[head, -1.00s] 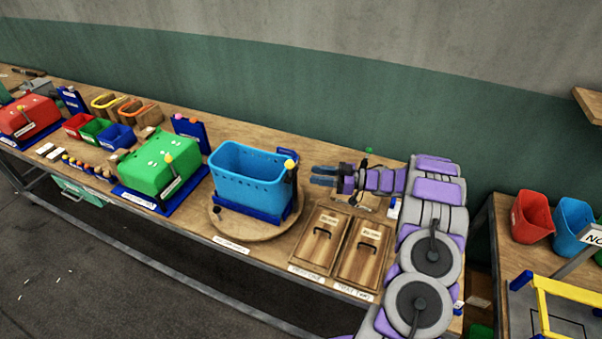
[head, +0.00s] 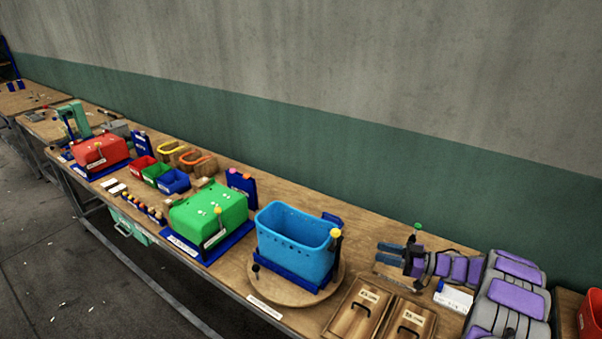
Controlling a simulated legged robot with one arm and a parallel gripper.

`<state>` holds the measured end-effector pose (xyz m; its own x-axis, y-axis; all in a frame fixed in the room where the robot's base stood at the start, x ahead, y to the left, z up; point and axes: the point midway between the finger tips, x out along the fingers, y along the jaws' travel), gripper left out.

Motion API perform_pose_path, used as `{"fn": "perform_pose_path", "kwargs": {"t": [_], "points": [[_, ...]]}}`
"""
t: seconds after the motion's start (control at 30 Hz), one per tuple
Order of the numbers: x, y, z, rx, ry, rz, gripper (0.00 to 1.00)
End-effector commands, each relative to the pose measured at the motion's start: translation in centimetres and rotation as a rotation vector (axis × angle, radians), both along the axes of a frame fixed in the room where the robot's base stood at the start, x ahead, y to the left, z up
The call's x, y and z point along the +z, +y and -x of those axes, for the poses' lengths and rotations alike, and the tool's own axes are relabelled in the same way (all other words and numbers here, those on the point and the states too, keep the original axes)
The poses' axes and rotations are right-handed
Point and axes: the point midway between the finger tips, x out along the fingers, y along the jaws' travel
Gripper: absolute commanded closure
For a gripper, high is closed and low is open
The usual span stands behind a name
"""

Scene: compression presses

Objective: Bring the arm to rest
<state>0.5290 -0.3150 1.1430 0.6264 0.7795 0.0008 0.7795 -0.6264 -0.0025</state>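My arm, with purple and grey links, enters at the lower right of the head view. My gripper (head: 380,252) points left over the wooden bench, behind the two wooden lids and to the right of the blue bin. Its two dark blue fingers are parted with a gap between them, and nothing shows between them. The gripper is apart from the blue bin (head: 290,245), which stands in a blue frame on a round wooden turntable (head: 262,287).
Two wooden lids with black handles (head: 358,308) lie at the bench front. A green press (head: 205,212), a red press (head: 98,152) and small coloured bins (head: 157,174) stand to the left. A red bucket (head: 592,318) is at the right edge. The floor at left is mostly clear.

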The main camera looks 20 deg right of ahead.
Motion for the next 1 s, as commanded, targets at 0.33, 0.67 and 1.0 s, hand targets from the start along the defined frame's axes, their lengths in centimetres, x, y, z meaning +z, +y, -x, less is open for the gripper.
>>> {"fn": "perform_pose_path", "kwargs": {"t": [0.33, 0.67, 1.0], "points": [[2.5, -0.5, -6.2, -0.178, -0.008, 0.154, 0.63], [9.4, -2.4, -14.5, -0.600, 0.026, 0.428, 0.63], [14.8, -1.8, -13.6, -0.977, 0.195, 0.588, 0.63]]}}
